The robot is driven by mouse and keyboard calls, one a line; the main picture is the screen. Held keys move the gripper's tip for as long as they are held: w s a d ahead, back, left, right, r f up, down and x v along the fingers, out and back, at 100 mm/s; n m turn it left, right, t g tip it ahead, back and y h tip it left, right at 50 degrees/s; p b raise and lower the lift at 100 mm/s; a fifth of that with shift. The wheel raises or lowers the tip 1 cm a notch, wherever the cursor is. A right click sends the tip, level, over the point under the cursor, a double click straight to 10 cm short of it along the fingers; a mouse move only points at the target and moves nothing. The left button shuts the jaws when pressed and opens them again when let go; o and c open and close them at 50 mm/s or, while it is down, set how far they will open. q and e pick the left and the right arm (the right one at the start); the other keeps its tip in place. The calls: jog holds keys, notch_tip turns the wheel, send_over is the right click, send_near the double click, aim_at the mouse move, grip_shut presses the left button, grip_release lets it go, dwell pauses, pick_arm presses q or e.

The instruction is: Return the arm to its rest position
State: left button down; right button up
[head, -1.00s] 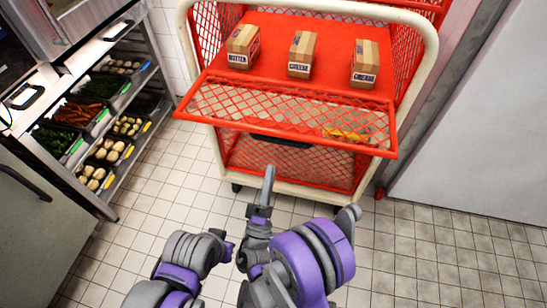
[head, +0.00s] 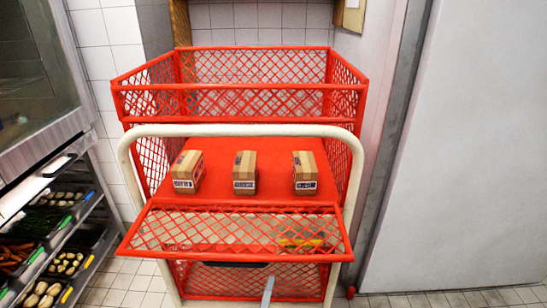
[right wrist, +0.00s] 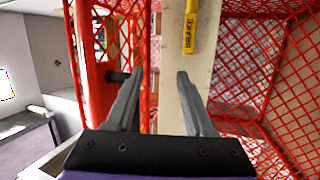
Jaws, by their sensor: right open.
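My right gripper shows in the right wrist view (right wrist: 160,75) with its two grey fingers spread apart and nothing between them. It faces the red mesh cart and a pale upright post behind the fingers. In the head view only a grey finger tip (head: 268,290) shows at the bottom edge, in front of the cart's lower mesh. The rest of that arm is below the picture. My left gripper is not in the head view.
The red cart (head: 240,88) has a white tube frame (head: 250,130). Several boxes, a left one (head: 187,172), a middle one (head: 245,173) and a right one (head: 305,173), stand on its red shelf. A vegetable rack (head: 90,235) is at left. A yellow brake label (right wrist: 190,28) shows on the post.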

jog(key=s+d+f+m+g+h, duration=0.15)
jog(key=d+m+g, duration=0.3)
jog(key=d, duration=0.55)
jog(key=s+d+f+m+g+h, duration=0.1)
jog(key=s+d+f+m+g, duration=0.15)
jog(key=d+g, duration=0.55)
jog(key=s+d+f+m+g+y, duration=0.2)
jog(key=s+m+g+y, duration=0.35)
jog(key=s, duration=1.25)
pick_arm(q)
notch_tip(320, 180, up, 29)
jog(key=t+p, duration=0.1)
jog(key=p, duration=2.5)
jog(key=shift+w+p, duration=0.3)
pick_arm(e)
notch_tip(320, 180, up, 30)
jog(key=m+t+y, duration=0.1)
jog(key=t+y, duration=0.1)
jog(key=shift+a+f+t+y, duration=0.15)
jog(key=shift+a+t+y, duration=0.05)
jog(key=shift+t+y, duration=0.1)
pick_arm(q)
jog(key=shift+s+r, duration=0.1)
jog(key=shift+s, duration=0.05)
pick_arm(e)
jog(key=shift+s, duration=0.2)
